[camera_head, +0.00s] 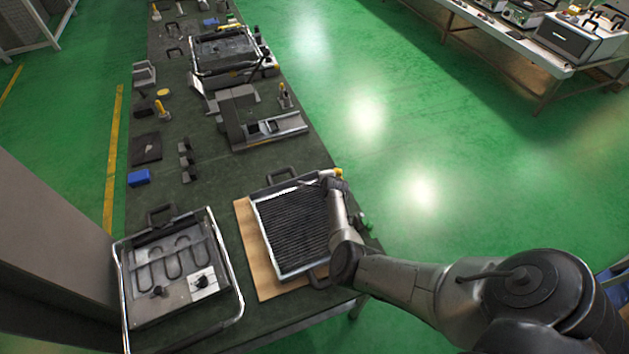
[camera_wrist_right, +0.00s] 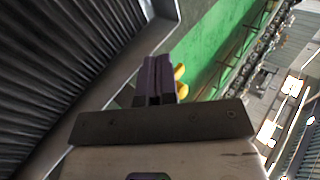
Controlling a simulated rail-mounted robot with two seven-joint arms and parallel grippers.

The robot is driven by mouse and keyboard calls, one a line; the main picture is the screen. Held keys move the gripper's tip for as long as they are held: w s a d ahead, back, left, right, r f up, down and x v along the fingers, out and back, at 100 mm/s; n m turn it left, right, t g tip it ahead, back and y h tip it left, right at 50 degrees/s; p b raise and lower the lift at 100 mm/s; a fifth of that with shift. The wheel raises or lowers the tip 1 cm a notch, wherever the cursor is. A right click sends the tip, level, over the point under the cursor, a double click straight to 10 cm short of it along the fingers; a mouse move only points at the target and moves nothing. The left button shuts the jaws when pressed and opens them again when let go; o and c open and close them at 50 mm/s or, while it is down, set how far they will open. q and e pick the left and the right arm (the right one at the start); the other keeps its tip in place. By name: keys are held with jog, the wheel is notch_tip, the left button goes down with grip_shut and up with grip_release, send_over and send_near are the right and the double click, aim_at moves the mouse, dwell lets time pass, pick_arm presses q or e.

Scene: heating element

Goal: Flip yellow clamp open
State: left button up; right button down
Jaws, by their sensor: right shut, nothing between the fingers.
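The yellow clamp (camera_head: 338,173) is at the far right corner of the framed black ribbed panel (camera_head: 292,228). My right gripper (camera_head: 325,182) is over that corner, right beside the clamp. In the right wrist view the fingers (camera_wrist_right: 156,78) are shut with nothing between them. The yellow clamp (camera_wrist_right: 181,82) shows just to the right of the fingers and is partly hidden by them. I cannot tell whether the fingers touch it or how far the clamp is turned. My left gripper is not in view.
The panel lies on a brown board (camera_head: 248,245) on the dark green workbench (camera_head: 205,190). A heating-element unit (camera_head: 180,262) with a metal handle frame stands to the left. A grey fixture (camera_head: 240,115) stands farther back. Open floor lies right of the bench.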

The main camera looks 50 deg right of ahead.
jog(key=w+a+r, duration=0.1)
jog(key=a+r, duration=0.5)
jog(key=shift+a+r+p, duration=0.35)
jog(key=shift+w, duration=0.1)
dwell(0.4)
